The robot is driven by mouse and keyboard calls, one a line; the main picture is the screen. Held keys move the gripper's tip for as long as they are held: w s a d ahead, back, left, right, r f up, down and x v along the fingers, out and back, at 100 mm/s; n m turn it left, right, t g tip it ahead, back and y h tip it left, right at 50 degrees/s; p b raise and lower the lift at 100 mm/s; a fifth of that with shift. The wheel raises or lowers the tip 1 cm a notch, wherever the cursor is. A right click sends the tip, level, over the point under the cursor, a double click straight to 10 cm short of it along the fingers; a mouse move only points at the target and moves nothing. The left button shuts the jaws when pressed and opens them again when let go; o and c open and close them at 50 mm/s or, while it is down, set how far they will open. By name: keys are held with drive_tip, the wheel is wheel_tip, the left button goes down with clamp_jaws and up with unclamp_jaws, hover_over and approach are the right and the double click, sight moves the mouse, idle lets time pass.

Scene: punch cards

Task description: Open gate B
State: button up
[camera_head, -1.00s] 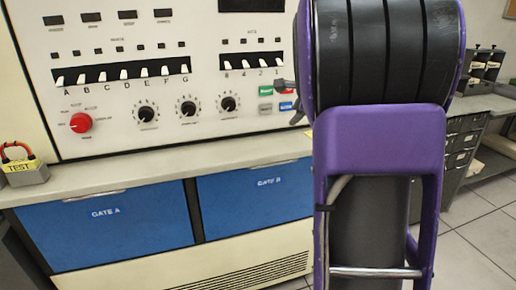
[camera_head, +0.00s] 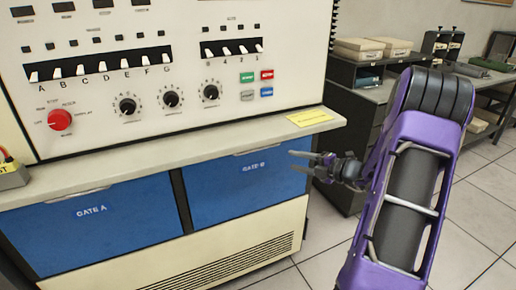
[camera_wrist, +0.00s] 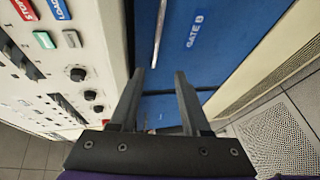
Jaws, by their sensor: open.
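Gate B (camera_head: 240,190) is a blue panel with a white label, below the console's ledge in the head view. A thin metal handle (camera_head: 256,151) runs along its top edge. The panel looks shut. In the wrist view gate B (camera_wrist: 217,45) fills the upper right, turned sideways, and its handle (camera_wrist: 159,32) points down toward the fingers. My gripper (camera_head: 303,160) is open and empty, just right of gate B in the head view. In the wrist view my gripper (camera_wrist: 161,78) has its two dark fingers apart, with the handle's near end beyond them.
Gate A (camera_head: 100,222) is a similar blue panel on the left. The ledge (camera_head: 230,142) juts out above both gates and carries a yellow note (camera_head: 310,117). Console knobs and switches are above. A dark cabinet (camera_head: 350,140) stands behind my arm. The tiled floor in front is clear.

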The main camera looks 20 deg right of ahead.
sight(260, 149)
drive_tip(key=shift+m+t, duration=0.4)
drive_tip(key=x, duration=0.5)
drive_tip(key=b+x, duration=0.1)
drive_tip(key=x, duration=0.5)
drive_tip(key=b+x, duration=0.1)
drive_tip(key=x, duration=0.5)
drive_tip(key=shift+w+d+f, duration=0.15)
drive_tip(key=shift+w+d, duration=0.1)
drive_tip(key=shift+w, duration=0.1)
clamp_jaws()
